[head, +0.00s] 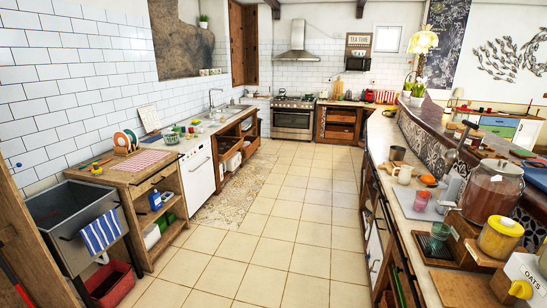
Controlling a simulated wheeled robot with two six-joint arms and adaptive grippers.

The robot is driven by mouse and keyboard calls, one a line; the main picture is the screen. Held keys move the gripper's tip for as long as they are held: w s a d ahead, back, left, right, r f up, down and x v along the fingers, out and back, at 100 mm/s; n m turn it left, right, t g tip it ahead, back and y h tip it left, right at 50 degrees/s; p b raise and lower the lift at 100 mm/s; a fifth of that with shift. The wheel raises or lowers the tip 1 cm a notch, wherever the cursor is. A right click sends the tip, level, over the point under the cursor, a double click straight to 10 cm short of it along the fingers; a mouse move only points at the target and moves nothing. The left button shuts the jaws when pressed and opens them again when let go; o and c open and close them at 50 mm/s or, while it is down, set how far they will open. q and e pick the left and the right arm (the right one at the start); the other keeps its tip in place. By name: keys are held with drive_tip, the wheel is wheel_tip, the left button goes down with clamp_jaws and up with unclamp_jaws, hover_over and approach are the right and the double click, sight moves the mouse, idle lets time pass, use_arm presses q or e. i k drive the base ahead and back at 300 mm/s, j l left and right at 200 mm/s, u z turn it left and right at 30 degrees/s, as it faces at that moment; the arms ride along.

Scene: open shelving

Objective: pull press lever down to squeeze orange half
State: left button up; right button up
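On the right counter, a grey metal device (451,186) that looks like the press stands beside a large brown glass jar. A dark, slanted bar (461,141) rises above it, which may be its lever in a raised position. An orange, rounded item (428,179) lies on the counter next to the device; I cannot tell whether it is the orange half. Whether anything sits inside the press is too small to see. Neither of my grippers shows in this view.
The right counter (449,286) is crowded: a white mug (403,174), a brown jar (492,190), a green glass (439,234), a yellow canister (499,237) and an oats container (524,277). The tiled floor (290,235) between the counters is clear.

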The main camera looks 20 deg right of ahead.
sight(451, 156)
drive_tip(key=i+l+z, duration=0.15)
drive_tip(key=i+z, duration=0.2)
drive_tip(key=i, duration=0.2)
drive_tip(key=i+z, duration=0.35)
drive_tip(key=i, duration=0.25)
drive_tip(key=i+j+z, duration=0.2)
drive_tip(key=i+z, duration=0.15)
drive_tip(key=i, duration=0.2)
drive_tip(key=i+z, duration=0.4)
drive_tip(key=i+j+z, duration=0.15)
drive_tip(key=z, duration=0.3)
drive_tip(key=i+j+z, duration=0.6)
drive_tip(key=z, duration=0.2)
drive_tip(key=i+j+z, duration=0.3)
drive_tip(key=j+z, duration=0.15)
drive_tip(key=i+j+z, duration=0.1)
drive_tip(key=j+z, duration=0.3)
